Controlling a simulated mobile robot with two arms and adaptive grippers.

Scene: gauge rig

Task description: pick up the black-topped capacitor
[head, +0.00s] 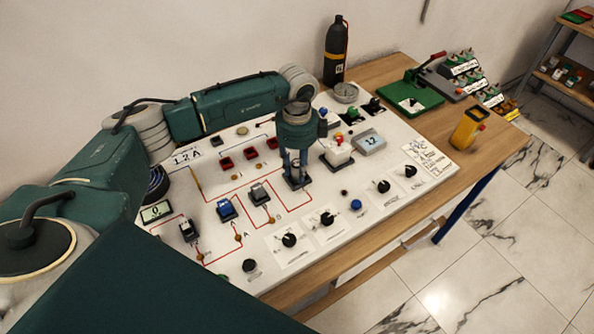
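My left gripper (297,178) points straight down over the white board, with its fingertips low at a small dark square piece (299,186). Two fingers show with a narrow gap, but whether they close on anything is too small to tell. To its left on the red circuit lines stand a grey block with a dark top (259,192), a blue block (227,209) and a silver block with a dark top (188,230). I cannot tell for sure which of these pieces is the black-topped capacitor. My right gripper is out of view.
The white board (330,262) lies on a wooden table (480,145) and carries several black knobs and a blue button (356,205). A white box with a red knob (337,150) stands close right of the gripper.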

